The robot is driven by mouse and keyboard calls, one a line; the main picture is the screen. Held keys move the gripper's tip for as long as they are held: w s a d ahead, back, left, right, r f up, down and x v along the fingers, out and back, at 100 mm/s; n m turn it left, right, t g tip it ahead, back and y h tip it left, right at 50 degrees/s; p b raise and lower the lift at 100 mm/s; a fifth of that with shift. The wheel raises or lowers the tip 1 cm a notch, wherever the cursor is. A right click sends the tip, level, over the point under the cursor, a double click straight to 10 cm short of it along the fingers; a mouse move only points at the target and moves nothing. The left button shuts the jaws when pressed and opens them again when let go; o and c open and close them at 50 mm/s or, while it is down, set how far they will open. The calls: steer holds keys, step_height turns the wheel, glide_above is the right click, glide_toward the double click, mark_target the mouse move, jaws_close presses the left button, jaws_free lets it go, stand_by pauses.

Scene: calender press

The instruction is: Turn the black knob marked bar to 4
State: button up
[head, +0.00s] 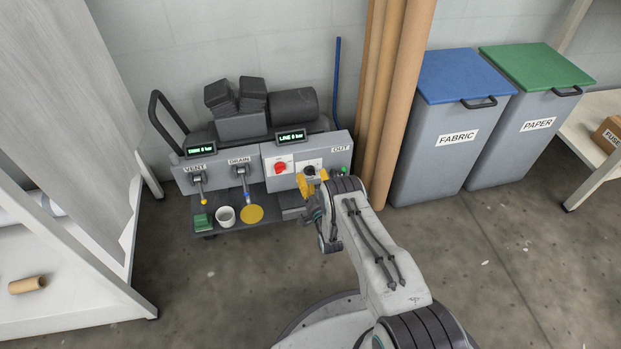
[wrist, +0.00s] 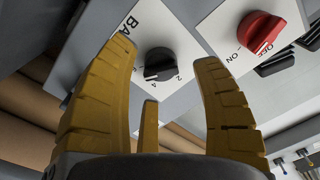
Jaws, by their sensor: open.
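In the head view the knob (head: 309,169) is partly hidden at the right of the machine's panel. My gripper (head: 313,180) also shows in the head view, in front of the panel. The LINE display (head: 291,136) reads 0 bar.
A red OFF/ON switch (wrist: 260,32) sits beside the knob plate. A green button (head: 343,170) is to the right. VENT (head: 198,179) and DRAIN (head: 241,170) levers are to the left. Brown rolls (head: 396,100) stand close on the right, before the blue-lidded FABRIC bin (head: 440,150).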

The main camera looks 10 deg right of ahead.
steer(key=shift+w+b, duration=0.35)
steer(key=shift+w, duration=0.65)
steer(key=shift+c, duration=0.3)
jaws_close()
